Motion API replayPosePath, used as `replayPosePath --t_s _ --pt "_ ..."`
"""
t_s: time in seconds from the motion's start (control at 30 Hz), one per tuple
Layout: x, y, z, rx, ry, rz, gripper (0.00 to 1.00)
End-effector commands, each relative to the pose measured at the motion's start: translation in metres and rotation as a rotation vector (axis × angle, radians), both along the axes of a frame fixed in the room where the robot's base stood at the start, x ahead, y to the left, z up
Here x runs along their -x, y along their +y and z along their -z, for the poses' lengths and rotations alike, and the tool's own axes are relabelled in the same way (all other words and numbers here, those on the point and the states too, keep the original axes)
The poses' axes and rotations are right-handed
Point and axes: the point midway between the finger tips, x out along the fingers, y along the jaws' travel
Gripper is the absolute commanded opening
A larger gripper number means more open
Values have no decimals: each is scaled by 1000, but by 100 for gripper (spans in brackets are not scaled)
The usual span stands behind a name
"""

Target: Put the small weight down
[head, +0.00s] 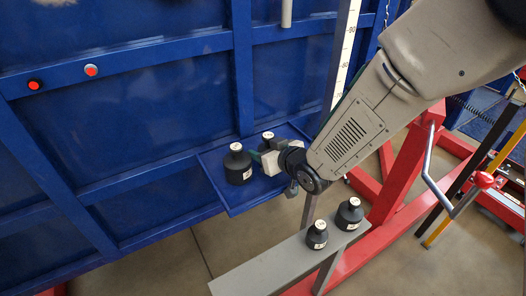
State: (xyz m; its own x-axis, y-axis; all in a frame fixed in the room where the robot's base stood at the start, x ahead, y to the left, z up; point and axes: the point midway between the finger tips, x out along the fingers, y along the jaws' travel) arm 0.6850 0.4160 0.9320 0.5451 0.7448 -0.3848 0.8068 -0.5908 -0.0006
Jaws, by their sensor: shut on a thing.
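My gripper (259,156) is over the blue tray (230,208) that juts from the blue wall. It is shut on a small dark weight with a pale top (267,137), which is mostly hidden behind the gripper. I cannot tell whether this weight touches the tray. A larger black weight with a pale top (237,168) stands upright on the tray, just left of my gripper.
Two black weights, one nearer (317,238) and one farther (349,215), stand on a grey beam (262,270) at the lower right. A red frame (405,180) and a silver crank handle (427,165) are to the right. The tray's front part is bare.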

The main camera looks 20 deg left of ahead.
Motion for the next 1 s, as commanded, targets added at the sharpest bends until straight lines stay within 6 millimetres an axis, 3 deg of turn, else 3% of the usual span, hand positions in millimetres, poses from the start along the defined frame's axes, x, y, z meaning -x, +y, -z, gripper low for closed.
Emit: replayPosePath --t_s 0.43,0.47,0.5,0.83,1.0 --pt "1 4 7 -3 -4 -5 0" --pt "2 3 9 0 -2 -5 56" --pt "2 3 9 0 -2 -5 59" --pt "1 3 5 -1 -2 -4 59" --pt "14 -15 -4 -1 -2 -4 59"
